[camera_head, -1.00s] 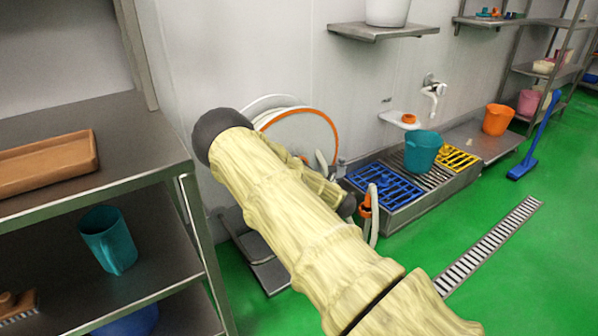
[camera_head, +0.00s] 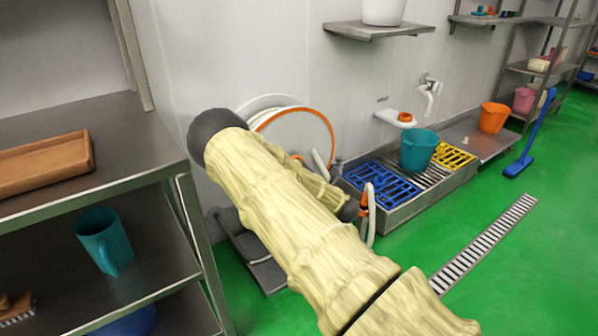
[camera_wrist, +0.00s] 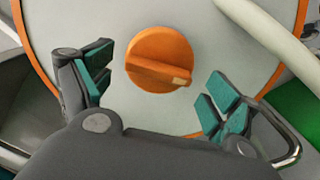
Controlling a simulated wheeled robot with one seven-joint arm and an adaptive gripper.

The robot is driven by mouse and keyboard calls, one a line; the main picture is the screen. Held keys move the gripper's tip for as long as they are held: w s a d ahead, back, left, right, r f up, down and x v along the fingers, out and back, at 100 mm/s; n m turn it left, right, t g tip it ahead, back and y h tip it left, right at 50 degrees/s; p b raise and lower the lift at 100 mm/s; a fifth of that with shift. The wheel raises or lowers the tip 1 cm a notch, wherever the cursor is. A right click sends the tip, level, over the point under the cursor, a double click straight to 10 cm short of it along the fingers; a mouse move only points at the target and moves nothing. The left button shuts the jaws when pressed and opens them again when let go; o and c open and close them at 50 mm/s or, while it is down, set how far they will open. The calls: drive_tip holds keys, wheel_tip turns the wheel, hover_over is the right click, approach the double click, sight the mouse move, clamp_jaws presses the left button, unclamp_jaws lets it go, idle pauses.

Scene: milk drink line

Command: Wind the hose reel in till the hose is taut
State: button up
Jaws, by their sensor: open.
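The hose reel (camera_head: 301,132) is a pale disc with an orange rim on the wall, partly hidden behind my arm in the head view. In the wrist view its pale face (camera_wrist: 215,75) fills the picture, with a round orange knob (camera_wrist: 160,58) that has a raised bar across it. My gripper (camera_wrist: 155,95) is open, its teal-padded fingers spread on either side and below the knob, nothing between them. The pale hose (camera_wrist: 268,38) crosses the upper right of the wrist view. In the head view a hose length (camera_head: 371,215) hangs in a loop by an orange fitting.
A steel shelf unit (camera_head: 120,125) with a brown tray and teal jug stands close on the left. A floor basin (camera_head: 400,215) with blue and yellow grates and a teal bucket (camera_head: 419,150) stands right of the reel.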

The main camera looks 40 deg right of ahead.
drive_tip(key=s, duration=0.9)
drive_tip(key=shift+s, duration=0.1)
drive_tip(key=s+a+f+m+g+h, duration=0.2)
drive_tip(key=s+a+f+m+g, duration=0.2)
drive_tip(key=s+f+m, duration=0.45)
drive_tip(key=s+a+f+m+g+h, duration=0.1)
drive_tip(key=s+a+f+m+g, duration=0.4)
drive_tip(key=f, duration=0.7)
drive_tip(key=s+a+f+m+g+y, duration=0.1)
drive_tip(key=s+a+f+m+g, duration=0.35)
drive_tip(key=s+a, duration=0.55)
drive_tip(key=s+a+f+m+g+y, duration=0.1)
drive_tip(key=s+a+f+m+g, duration=0.3)
drive_tip(key=s+a, duration=0.6)
drive_tip(key=s+a+r+m+y, duration=0.2)
drive_tip(key=s+a+m, duration=0.1)
drive_tip(key=s, duration=0.4)
wheel_tip(320, 180, up, 28)
drive_tip(key=p, duration=2.8)
drive_tip(key=shift+f+h+p, duration=0.15)
drive_tip(key=shift+h+p, duration=0.15)
drive_tip(key=shift+p, duration=0.1)
